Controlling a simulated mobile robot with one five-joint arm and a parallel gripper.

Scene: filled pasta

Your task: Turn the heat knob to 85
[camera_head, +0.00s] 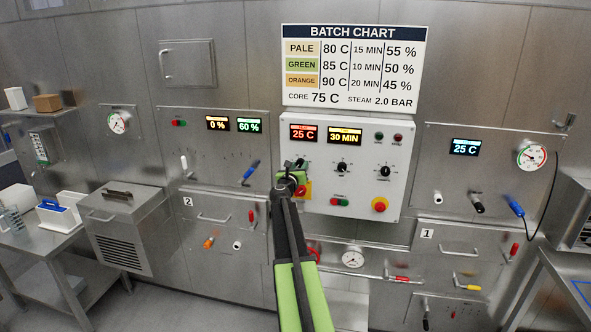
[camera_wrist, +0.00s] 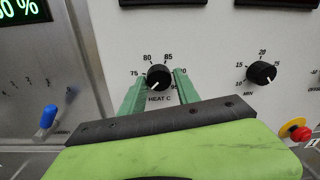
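The heat knob (camera_wrist: 158,77) is a round black knob on a white panel, labelled HEAT C. Marks 75, 80 and 85 show around it; the 90 mark is partly covered by a finger. A pale mark on the knob seems to point to the lower left. My gripper (camera_wrist: 159,73) is open, with one green finger on each side of the knob; a small gap seems to show at both sides. In the head view my gripper (camera_head: 293,174) is at the panel's left part and mostly hides the knob. The red display (camera_head: 303,133) above reads 25 C.
The MIN knob (camera_wrist: 261,72) is to the right of my gripper. A blue-handled lever (camera_head: 250,172) is to the left. The batch chart (camera_head: 352,65) hangs above and lists GREEN at 85 C.

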